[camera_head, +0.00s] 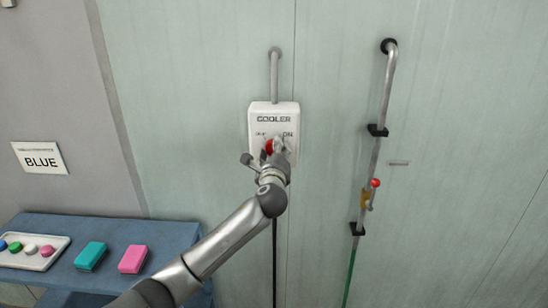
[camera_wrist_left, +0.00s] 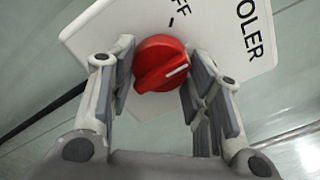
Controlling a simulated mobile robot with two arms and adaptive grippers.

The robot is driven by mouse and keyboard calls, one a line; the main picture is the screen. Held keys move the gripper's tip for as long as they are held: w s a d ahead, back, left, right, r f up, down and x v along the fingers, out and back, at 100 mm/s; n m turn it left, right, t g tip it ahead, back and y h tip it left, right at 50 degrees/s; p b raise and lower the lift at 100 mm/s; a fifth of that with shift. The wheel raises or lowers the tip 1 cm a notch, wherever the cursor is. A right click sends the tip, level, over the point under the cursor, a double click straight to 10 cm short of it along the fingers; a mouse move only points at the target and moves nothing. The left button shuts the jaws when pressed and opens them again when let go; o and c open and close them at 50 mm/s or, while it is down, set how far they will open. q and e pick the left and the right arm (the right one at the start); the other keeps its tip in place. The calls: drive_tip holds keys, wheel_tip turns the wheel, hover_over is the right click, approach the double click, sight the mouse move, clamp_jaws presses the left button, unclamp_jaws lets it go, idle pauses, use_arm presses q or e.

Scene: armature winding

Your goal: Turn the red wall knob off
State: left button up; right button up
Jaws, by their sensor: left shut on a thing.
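The red wall knob (camera_head: 269,147) is on the front of a white box (camera_head: 274,108) marked COOLER, fixed to the wall. In the left wrist view the knob (camera_wrist_left: 160,62) has a raised ridge with a white line at its right end. The line points to the right and slightly up, toward the COOLER lettering, and is not lined up with the short tick by the OFF label (camera_wrist_left: 180,9). My left gripper (camera_head: 275,152) is shut on the knob, one finger on each side. In the head view it hides part of the box. My right gripper is not in view.
A pipe (camera_head: 385,90) with a small red-tipped valve (camera_head: 374,184) runs down the wall at right. A blue table (camera_head: 60,222) at lower left bears a tray (camera_head: 50,258), a teal block (camera_head: 90,256) and a pink block (camera_head: 133,259). A BLUE sign (camera_head: 39,158) hangs above.

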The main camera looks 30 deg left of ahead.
use_arm(q)
drive_tip(key=n+b, duration=0.3)
drive_tip(key=n, duration=0.5)
drive_tip(key=shift+r+n, duration=0.1)
drive_tip(key=shift+n, duration=0.2)
idle(0.5)
drive_tip(key=o, duration=1)
drive_tip(key=shift+w, duration=0.1)
drive_tip(key=v, duration=1.2)
